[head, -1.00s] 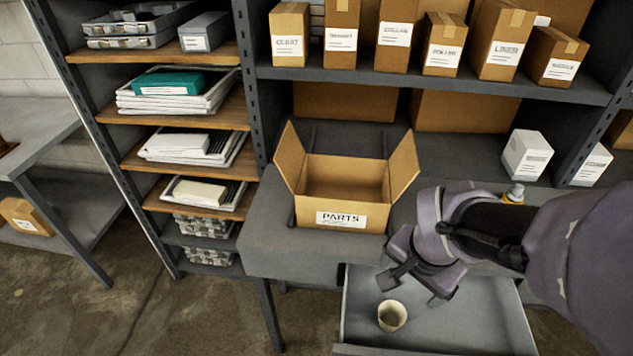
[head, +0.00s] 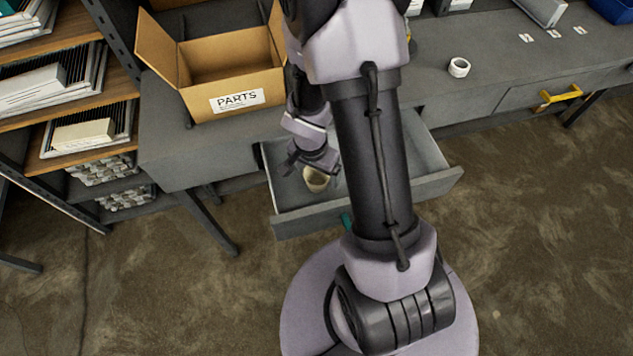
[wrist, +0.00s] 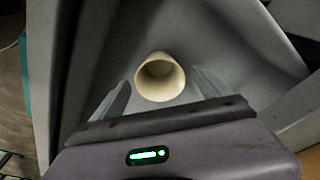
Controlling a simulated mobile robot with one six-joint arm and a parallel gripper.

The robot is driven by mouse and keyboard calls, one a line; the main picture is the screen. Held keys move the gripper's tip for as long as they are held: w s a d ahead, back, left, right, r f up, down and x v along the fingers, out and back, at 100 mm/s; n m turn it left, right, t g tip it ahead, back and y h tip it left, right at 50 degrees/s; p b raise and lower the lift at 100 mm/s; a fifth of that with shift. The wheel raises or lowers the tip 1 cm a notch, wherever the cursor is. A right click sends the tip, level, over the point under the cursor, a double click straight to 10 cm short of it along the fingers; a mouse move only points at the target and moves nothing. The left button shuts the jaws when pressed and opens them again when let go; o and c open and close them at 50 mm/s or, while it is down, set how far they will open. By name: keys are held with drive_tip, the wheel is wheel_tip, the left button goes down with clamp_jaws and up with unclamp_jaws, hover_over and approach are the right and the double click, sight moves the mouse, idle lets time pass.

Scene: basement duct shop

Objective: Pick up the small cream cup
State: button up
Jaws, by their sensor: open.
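The small cream cup (head: 316,180) stands in the open grey drawer (head: 430,165) below the workbench. In the wrist view the cup (wrist: 159,78) shows its round open mouth, with the drawer floor around it. My gripper (head: 312,163) is inside the drawer, right at the cup. In the wrist view its two fingers (wrist: 160,92) are spread apart, one to each side of the cup's near part, with a gap on both sides. The gripper is open and holds nothing. My arm hides part of the drawer in the head view.
An open cardboard box marked PARTS (head: 238,97) stands on the bench (head: 470,85) behind the drawer. A white roll (head: 459,67) lies on the bench to the right. A closed drawer with a yellow handle (head: 561,94) is further right. Shelves with trays stand at left.

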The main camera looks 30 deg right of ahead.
wheel_tip(320, 180, down, 2)
drive_tip(key=shift+w+d+f+b, duration=0.1)
drive_tip(key=shift+d+f+b, duration=0.05)
drive_tip(key=shift+b, duration=0.25)
drive_tip(key=c, duration=1.4)
